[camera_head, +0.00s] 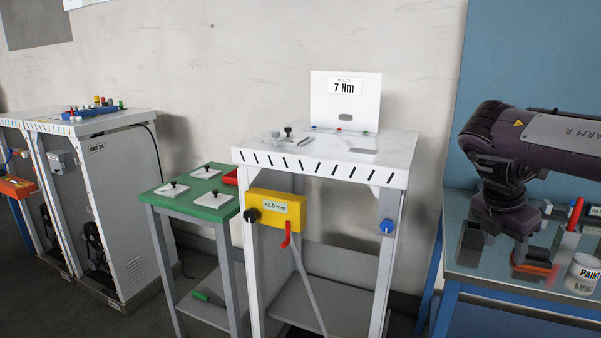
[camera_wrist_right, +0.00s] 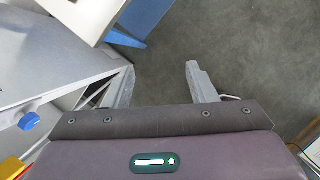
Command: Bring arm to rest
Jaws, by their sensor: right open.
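My right arm, marked ARM R, comes in from the right edge in the head view. It bends down in front of the glass-topped table (camera_head: 470,262) at the right. My left gripper is not in view.
A white station (camera_head: 322,153) with a 7 Nm sign (camera_head: 345,88) stands mid-picture; its blue knob also shows in the wrist view (camera_wrist_right: 28,121). A green table (camera_head: 167,201) is left of it. A paint can (camera_head: 582,274) and red marker (camera_head: 574,214) are near my right arm.

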